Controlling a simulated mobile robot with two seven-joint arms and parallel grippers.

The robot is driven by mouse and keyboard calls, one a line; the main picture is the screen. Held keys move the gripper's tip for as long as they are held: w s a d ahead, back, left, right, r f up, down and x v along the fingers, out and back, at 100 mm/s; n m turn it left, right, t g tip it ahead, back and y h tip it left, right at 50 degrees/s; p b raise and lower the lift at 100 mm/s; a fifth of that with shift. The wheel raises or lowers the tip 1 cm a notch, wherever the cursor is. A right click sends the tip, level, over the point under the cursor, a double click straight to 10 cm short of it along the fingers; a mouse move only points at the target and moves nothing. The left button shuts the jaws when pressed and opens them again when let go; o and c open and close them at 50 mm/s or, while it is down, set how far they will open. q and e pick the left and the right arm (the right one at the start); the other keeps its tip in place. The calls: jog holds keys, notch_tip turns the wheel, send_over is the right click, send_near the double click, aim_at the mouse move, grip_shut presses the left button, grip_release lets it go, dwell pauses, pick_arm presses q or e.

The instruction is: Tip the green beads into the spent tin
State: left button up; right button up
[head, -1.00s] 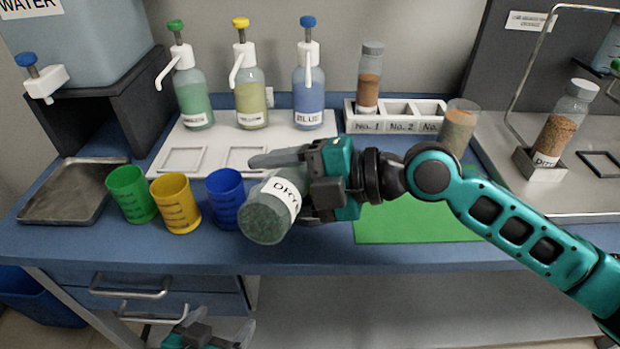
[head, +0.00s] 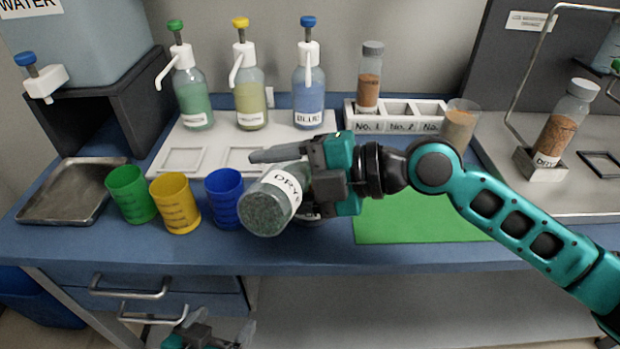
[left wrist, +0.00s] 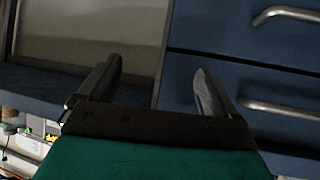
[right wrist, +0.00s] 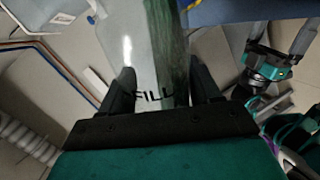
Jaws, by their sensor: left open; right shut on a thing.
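My right gripper (head: 288,178) is shut on a clear jar (head: 268,210) labelled "DRY…", with grey-green beads inside. The jar is held tilted above the bench's front edge, one round end facing down and left toward the head camera. In the right wrist view the jar (right wrist: 155,60) lies between the fingers, with "FILL" lettering and green beads along one side. I cannot tell whether its mouth is open. A shallow grey metal tray (head: 70,192), perhaps the spent tin, sits empty-looking at the bench's left. My left gripper (head: 222,328) is open and empty, low before the drawers.
Green (head: 130,195), yellow (head: 175,205) and blue (head: 224,200) cups stand between tray and jar. Pump bottles (head: 250,100) stand behind on a white board. A green mat (head: 410,225), a beaker (head: 459,122) and a brown-filled jar (head: 565,125) are to the right.

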jog(key=shift+w+d+r+m+g+y+b, duration=0.15)
jog(key=shift+w+r+m+g+b, duration=0.15)
jog(key=shift+r+m, duration=0.25)
jog(key=shift+w+d+r+m+g+y+b, duration=0.1)
jog(key=shift+w+r+m+g+y+b, duration=0.1)
jog(key=shift+w+r+m+b, duration=0.25)
dwell(2.7)
